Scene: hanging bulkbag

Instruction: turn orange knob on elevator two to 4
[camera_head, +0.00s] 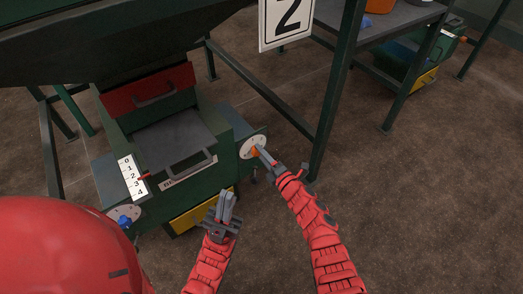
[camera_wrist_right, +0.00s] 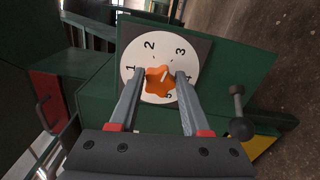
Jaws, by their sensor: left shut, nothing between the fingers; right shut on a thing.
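The orange knob (camera_wrist_right: 160,82) sits at the centre of a white round dial (camera_wrist_right: 150,56) with numbers around it; 1, 2 and 3 read clearly, and the right finger partly covers the 4. A pale mark on the knob points up and slightly right, roughly toward 3. My right gripper (camera_wrist_right: 161,75) is shut on the knob, one finger on each side. In the head view the dial (camera_head: 245,142) is on the right side of the green machine (camera_head: 215,125), beneath a sign (camera_head: 287,22) reading 2. My left gripper (camera_head: 228,201) is shut and empty in front of the machine.
A yellow box (camera_head: 196,216) sits low in front. Dark green frame legs (camera_head: 337,90) stand to the right. Open floor lies at right.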

